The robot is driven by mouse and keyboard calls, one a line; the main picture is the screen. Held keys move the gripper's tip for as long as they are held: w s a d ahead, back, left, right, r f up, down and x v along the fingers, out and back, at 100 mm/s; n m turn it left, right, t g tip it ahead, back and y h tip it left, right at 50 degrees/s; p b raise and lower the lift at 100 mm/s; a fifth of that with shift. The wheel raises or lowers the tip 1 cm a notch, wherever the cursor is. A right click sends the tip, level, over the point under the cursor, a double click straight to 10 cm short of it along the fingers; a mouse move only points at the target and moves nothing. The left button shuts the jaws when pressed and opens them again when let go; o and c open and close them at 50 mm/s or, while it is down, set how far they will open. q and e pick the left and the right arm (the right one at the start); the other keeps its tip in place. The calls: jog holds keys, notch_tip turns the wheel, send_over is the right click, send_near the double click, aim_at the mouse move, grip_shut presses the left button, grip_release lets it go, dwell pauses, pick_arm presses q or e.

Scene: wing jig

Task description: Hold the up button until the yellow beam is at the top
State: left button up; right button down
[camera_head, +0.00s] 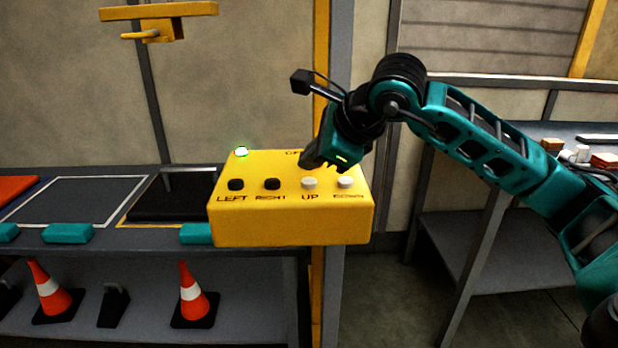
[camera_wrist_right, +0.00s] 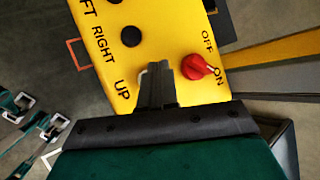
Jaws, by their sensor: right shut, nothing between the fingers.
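The yellow control box (camera_head: 290,232) carries black LEFT (camera_head: 236,184) and RIGHT (camera_head: 272,184) buttons and white UP (camera_head: 309,183) and DOWN (camera_head: 345,182) buttons. My right gripper (camera_head: 317,163) is shut and empty, over the box just behind the UP button in the head view. In the right wrist view its closed fingers (camera_wrist_right: 158,80) mostly cover the UP button, with a pale edge showing beside them. I cannot tell if they touch it. The yellow beam (camera_head: 158,12) hangs horizontally at the upper left of the head view. My left gripper is not in view.
A red knob (camera_wrist_right: 195,67) sits between OFF and ON labels. A green light (camera_head: 241,152) glows on the box. A bench with a black pad (camera_head: 172,198) stands left, with orange cones (camera_head: 54,295) on its lower shelf. Another table (camera_head: 480,108) stands right.

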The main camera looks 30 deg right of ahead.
aim_at(312, 182)
notch_tip(312, 182, up, 5)
jog(key=p, duration=0.3)
jog(key=shift+f, duration=0.1)
dwell(0.5)
dwell(0.9)
